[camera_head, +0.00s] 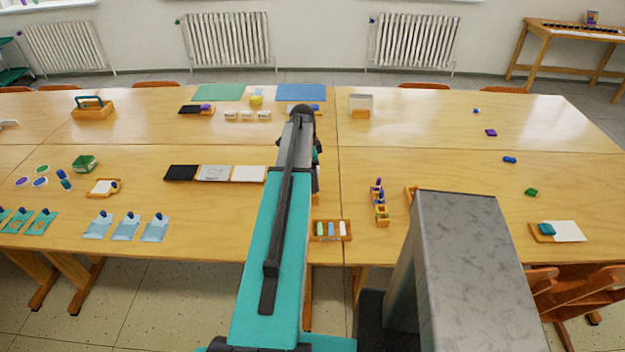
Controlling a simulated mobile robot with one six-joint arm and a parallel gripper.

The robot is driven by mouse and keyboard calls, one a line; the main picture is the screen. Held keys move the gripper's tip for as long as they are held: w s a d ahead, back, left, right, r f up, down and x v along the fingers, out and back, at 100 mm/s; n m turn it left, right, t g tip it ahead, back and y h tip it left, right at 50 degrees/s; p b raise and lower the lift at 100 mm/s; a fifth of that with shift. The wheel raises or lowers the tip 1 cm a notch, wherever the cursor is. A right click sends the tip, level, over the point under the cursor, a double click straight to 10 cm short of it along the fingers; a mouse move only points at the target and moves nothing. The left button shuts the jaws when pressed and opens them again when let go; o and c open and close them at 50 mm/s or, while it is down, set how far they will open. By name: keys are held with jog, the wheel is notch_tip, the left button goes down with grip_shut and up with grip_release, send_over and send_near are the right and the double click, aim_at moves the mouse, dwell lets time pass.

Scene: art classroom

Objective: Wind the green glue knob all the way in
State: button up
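A small wooden tray (313,239) stands near the front edge of the table, just right of my arm. It holds short upright sticks: a green one (320,229), a blue one (331,229) and a white one (342,229). The green one may be the green glue, but its knob is too small to make out. My teal and grey arm reaches forward over the table. Its far part bends down behind the upper link, and a sliver shows at its right side. My gripper is hidden behind the arm, so I see neither its fingers nor anything in them.
A wooden rack with purple, blue and yellow pieces (381,217) stands right of the tray. My grey column blocks the table's front right of centre. Black, grey and white panels (249,174) lie left of my arm. The right table (430,175) has wide bare areas.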

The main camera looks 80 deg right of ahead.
jog(key=m, duration=0.5)
jog(key=shift+y, duration=0.3)
jog(key=shift+m, duration=2.2)
jog(key=c, duration=1.5)
jog(key=shift+n, duration=0.3)
